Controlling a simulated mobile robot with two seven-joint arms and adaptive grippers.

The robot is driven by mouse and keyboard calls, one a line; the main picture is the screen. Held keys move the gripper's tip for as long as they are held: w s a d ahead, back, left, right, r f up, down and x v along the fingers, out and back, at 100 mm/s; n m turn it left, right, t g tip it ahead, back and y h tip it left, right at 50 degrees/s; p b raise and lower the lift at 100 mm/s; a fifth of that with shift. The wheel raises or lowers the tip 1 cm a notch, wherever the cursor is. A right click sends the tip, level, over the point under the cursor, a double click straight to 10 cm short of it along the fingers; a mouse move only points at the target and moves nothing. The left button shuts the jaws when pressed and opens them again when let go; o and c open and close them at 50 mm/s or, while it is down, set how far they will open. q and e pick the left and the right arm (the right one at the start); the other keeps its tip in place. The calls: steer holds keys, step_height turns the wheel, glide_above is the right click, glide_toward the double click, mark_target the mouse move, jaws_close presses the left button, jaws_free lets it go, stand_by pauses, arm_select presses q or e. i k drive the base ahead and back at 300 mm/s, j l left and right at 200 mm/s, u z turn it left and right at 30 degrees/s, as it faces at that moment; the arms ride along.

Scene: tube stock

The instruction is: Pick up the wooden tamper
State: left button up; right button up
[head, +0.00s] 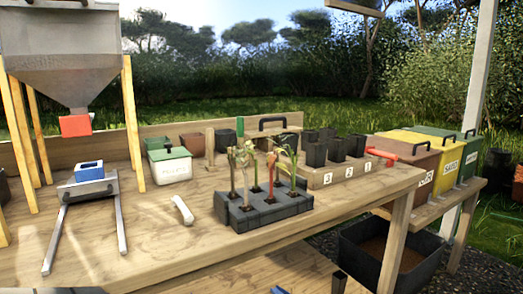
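A slim upright wooden piece (210,147) stands at the back of the bench, between the brown pot and a dark pot. It looks like the wooden tamper, but it is small and its lower end is hard to make out. No gripper is near it. Two small dark, bluish tips (309,287) show at the bottom edge, right of the middle, apart from each other. They may be fingertips of my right gripper, but too little shows to tell its state. My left gripper is not in view.
A grey hopper (62,60) on wooden legs stands at left. A numbered pot rack (338,172) is behind at right. The front left bench surface is partly clear.

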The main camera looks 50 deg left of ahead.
mark_target(210, 134)
steer(key=i+u, duration=0.45)
steer(key=i+l+u, duration=0.1)
steer(key=u, duration=0.4)
steer(key=i+l+u, duration=0.3)
steer(key=u, duration=0.15)
steer(key=i, duration=0.1)
